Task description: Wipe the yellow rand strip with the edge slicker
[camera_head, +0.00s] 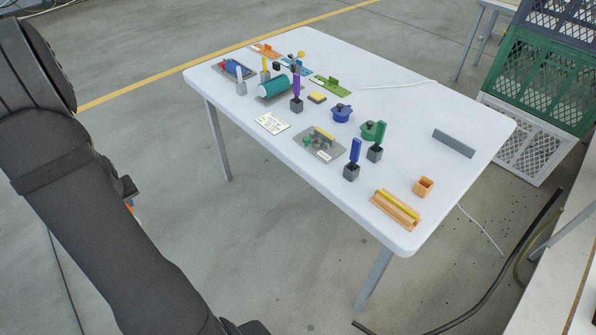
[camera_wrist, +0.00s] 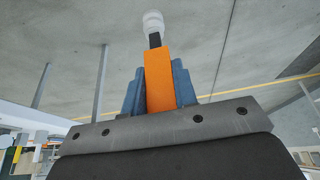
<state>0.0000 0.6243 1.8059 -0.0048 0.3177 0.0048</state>
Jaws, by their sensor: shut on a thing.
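In the wrist view my gripper (camera_wrist: 159,88) has its blue fingers closed on the orange handle of the edge slicker (camera_wrist: 158,66). A short black neck and a white rounded tip stick out beyond the fingers. In the head view my dark arm fills the left side, away from the table, and the tool is mostly hidden there. The yellow rand strip (camera_head: 400,203) lies along a light wooden block (camera_head: 391,212) near the table's front right corner. Nothing touches the strip.
The white table (camera_head: 320,65) holds a small orange open box (camera_head: 423,187), a grey bar (camera_head: 454,143), blue (camera_head: 351,171) and green (camera_head: 375,153) tools in stands, and a grey plate (camera_head: 310,151). Several more items crowd the far left end. Crates (camera_head: 535,85) stand at right.

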